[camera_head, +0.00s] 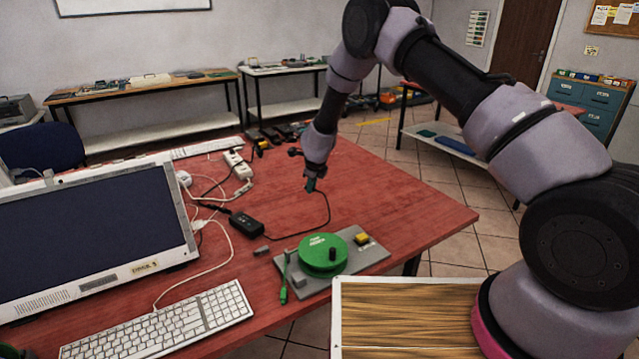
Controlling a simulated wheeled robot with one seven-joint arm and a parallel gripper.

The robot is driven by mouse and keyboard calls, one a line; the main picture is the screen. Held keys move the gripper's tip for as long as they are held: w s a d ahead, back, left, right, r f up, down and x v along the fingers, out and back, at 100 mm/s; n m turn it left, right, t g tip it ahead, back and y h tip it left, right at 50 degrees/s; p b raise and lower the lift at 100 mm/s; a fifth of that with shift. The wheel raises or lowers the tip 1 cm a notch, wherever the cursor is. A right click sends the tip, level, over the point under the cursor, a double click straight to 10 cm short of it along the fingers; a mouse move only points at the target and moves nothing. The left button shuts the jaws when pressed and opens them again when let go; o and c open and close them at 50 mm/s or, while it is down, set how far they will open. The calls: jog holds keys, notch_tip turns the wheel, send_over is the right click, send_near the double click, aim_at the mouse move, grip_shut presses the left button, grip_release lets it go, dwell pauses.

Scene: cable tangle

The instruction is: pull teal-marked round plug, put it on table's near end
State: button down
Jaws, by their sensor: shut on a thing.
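My gripper (314,176) hangs above the red table (395,205), right of the power strip. It is shut on a small dark plug (311,186) with a hint of teal, held clear of the tabletop. The jaws hide part of the plug, so its shape is unclear. A thin black cable curves down from it and runs left along the table to a black adapter box (246,224). The white power strip (238,165) lies further back on the left with white plugs and cords around it.
A grey board (368,256) with a green round disc (323,252) lies at the table's near right edge. A monitor (95,245) and a white keyboard (170,322) fill the left. Small dark items lie at the far edge. Bare tabletop lies right of the cable.

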aim_at(311, 205)
jog(key=m, duration=0.1)
jog(key=w+m+g, duration=0.1)
jog(key=m, duration=0.1)
jog(key=shift+a+f, duration=0.15)
jog(key=shift+a, duration=0.05)
jog(key=m, duration=0.1)
jog(key=w+m, duration=0.1)
jog(key=m, duration=0.1)
jog(key=shift+r+g+y, duration=0.3)
jog(key=shift+r+g, duration=0.1)
jog(key=shift+f, duration=3.8)
jog(key=c, duration=0.7)
grip_release()
jog(key=shift+d, duration=0.1)
